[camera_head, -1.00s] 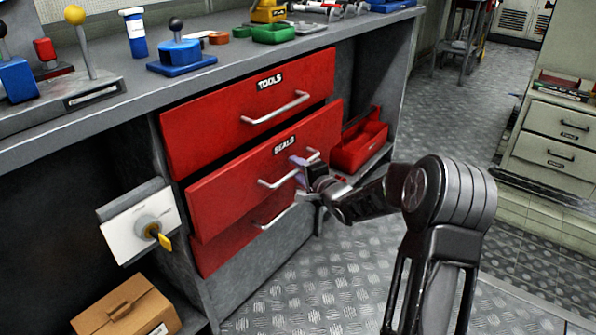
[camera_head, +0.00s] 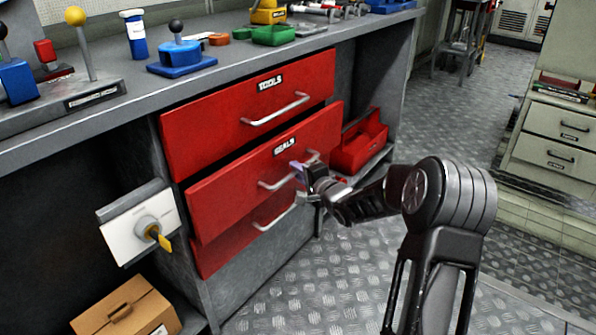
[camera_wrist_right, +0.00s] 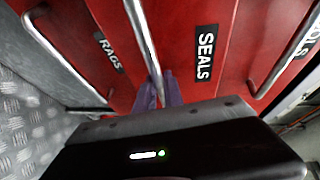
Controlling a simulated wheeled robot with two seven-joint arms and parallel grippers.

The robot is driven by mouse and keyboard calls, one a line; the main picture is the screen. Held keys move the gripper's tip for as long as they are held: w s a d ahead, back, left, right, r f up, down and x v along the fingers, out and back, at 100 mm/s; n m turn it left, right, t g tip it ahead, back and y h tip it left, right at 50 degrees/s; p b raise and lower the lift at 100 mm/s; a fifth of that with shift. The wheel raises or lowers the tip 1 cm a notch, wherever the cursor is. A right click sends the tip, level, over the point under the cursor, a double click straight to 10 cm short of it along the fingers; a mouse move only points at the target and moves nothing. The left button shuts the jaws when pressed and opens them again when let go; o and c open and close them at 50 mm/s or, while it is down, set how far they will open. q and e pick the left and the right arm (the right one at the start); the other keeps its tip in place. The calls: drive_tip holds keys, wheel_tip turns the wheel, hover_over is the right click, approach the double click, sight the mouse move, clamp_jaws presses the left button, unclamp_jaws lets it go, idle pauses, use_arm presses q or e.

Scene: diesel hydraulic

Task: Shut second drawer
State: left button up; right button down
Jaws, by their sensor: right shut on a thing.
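The second drawer, red and labelled SEALS (camera_head: 240,178), stands out a little from the workbench, below the TOOLS drawer (camera_head: 250,108). It also shows in the right wrist view (camera_wrist_right: 228,50). Its metal bar handle (camera_head: 272,185) runs between the purple-tipped fingers of my right gripper (camera_head: 301,170). In the right wrist view the right gripper (camera_wrist_right: 158,92) is shut on this handle (camera_wrist_right: 146,40), and the fingertips are partly hidden by the gripper body. My left gripper is not in view.
The lowest drawer, labelled RAGS (camera_wrist_right: 108,52), looks flush below. A red tool tray (camera_head: 360,148) sits on a shelf to the right. A rotary switch (camera_head: 140,225) and a cardboard box (camera_head: 125,310) are at the left. The metal floor (camera_head: 300,290) in front is clear.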

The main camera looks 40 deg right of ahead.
sight(285, 165)
idle(0.8)
drive_tip(key=w, duration=0.2)
drive_tip(key=w+a, duration=0.1)
drive_tip(key=w, duration=0.1)
drive_tip(key=shift+w+a, duration=0.1)
drive_tip(key=shift+r, duration=0.1)
drive_tip(key=c, duration=1.5)
unclamp_jaws()
drive_tip(key=shift+w, duration=0.15)
drive_tip(key=shift+o, duration=0.2)
